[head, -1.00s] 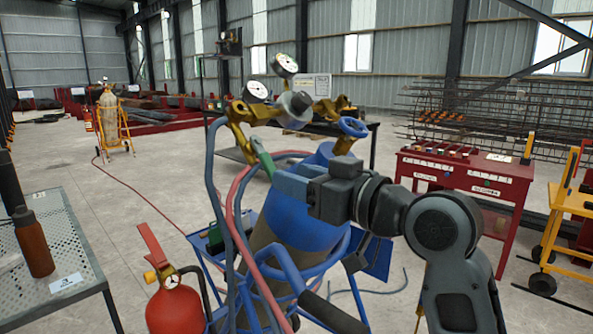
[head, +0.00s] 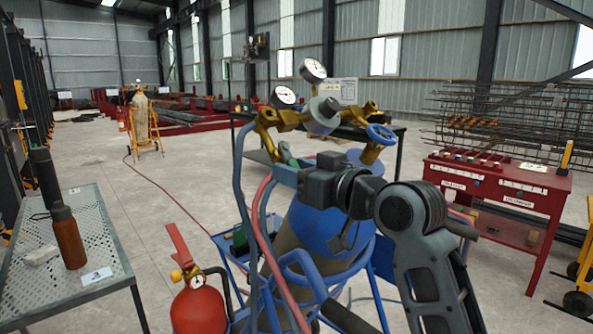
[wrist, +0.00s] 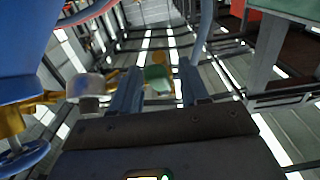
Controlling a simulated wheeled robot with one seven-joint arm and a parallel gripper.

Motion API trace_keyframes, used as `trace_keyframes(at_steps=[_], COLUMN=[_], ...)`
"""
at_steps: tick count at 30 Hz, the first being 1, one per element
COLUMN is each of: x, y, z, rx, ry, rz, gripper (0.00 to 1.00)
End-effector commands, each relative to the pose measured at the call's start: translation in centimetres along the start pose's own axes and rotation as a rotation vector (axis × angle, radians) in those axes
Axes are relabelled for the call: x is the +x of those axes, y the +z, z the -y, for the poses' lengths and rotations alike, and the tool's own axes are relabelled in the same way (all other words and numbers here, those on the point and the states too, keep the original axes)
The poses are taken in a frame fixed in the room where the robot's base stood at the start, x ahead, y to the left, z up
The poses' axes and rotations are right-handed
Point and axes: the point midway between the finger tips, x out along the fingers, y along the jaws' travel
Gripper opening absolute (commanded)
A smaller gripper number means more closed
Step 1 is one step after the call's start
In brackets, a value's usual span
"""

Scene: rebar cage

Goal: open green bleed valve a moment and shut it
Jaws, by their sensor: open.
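The green bleed valve lever (head: 287,153) hangs from the brass fitting (head: 268,124) at the left of the regulator. My gripper (head: 283,172) is at the lever's lower part and hides some of it. In the wrist view, a green piece (wrist: 157,79) shows between the two blue fingers of my gripper (wrist: 160,88), with a gap on each side. The fingers are open. I cannot tell whether either finger touches the lever. The lever's exact angle is hard to read.
Two gauges (head: 313,70), a blue handwheel (head: 381,134) and blue and red hoses (head: 262,215) surround the regulator on the blue cylinder (head: 310,232). A red extinguisher (head: 199,305) stands at lower left. A perforated table (head: 107,255) is farther left, a red cabinet (head: 497,200) at right.

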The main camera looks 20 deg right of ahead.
Motion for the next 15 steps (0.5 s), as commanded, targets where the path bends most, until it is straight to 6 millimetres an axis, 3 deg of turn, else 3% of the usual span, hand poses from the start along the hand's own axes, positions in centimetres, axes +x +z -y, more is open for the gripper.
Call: trace_keyframes(at_steps=[2,15], x=[-0.01,-0.03], y=[0.01,0.01], z=[0.01,0.00], rx=[0.000,0.000], ry=[0.000,0.000], rz=[0.000,0.000], gripper=[0.42,0.00])
